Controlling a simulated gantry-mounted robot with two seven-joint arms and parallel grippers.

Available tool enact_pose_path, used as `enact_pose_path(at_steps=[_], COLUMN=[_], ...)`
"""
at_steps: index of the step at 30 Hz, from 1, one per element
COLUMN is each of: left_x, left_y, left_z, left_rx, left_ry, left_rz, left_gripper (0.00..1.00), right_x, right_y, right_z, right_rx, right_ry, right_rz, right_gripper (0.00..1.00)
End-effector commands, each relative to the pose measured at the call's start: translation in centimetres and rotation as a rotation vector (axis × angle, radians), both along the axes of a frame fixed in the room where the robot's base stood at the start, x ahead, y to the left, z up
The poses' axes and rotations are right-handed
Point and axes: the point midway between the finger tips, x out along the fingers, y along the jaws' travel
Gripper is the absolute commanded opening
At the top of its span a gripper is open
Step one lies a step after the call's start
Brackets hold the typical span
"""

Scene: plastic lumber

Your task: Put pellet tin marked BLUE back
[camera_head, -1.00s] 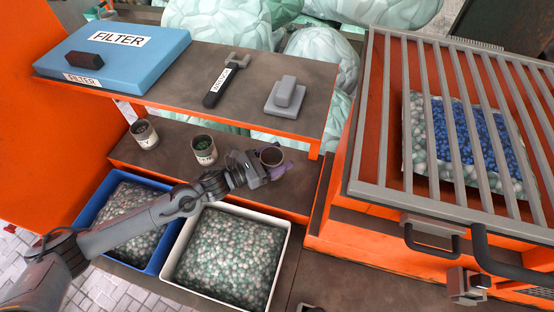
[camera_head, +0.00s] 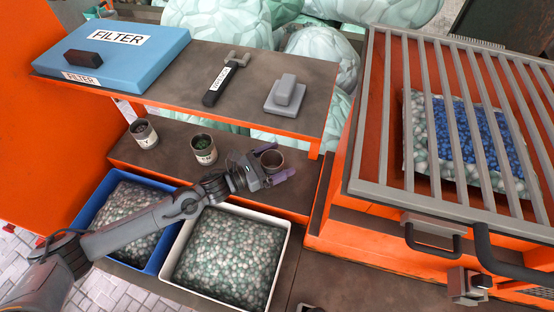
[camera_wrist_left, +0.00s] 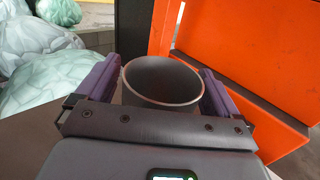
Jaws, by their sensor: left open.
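A round tin (camera_head: 272,161) stands on the lower dark shelf, at its right end. Its label is hidden and its inside looks dark and empty. My left gripper (camera_head: 280,161) is open, with its two purple fingers on either side of this tin. In the left wrist view the tin (camera_wrist_left: 162,82) is upright between the spread fingers (camera_wrist_left: 155,80), with gaps beside it. Two other labelled tins stand further left on the same shelf: one (camera_head: 145,135) with dark contents, one (camera_head: 204,150) with green pellets. Their lettering is too small to read. My right gripper does not show.
A blue bin (camera_head: 88,212) and a white bin (camera_head: 284,243) of pellets lie in front of the shelf. The upper shelf (camera_head: 180,98) above holds a blue FILTER box (camera_head: 150,62), a labelled tool (camera_head: 220,82) and a grey block (camera_head: 286,95). A barred orange hopper (camera_head: 375,120) stands right.

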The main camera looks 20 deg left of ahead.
Motion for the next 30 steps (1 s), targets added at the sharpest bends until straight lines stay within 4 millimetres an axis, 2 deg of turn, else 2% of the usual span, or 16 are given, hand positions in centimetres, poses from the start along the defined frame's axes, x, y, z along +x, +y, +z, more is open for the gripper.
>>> enact_pose_path(at_steps=[5, 21, 30], left_x=[-0.2, -7.2, -9.0], left_y=[0.2, 6.1, 7.7], left_z=[0.3, 0.3, 0.4], left_rx=[0.001, 0.003, -0.001], left_ry=[0.002, 0.002, 0.001], left_rz=[0.0, -0.001, -0.001], left_gripper=[0.95, 0.95, 0.95], right_x=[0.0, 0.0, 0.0], right_y=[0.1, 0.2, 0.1], right_z=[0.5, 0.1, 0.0], right_rx=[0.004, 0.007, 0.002], right_ry=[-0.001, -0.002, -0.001], right_rz=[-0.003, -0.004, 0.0], right_gripper=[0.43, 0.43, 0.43])
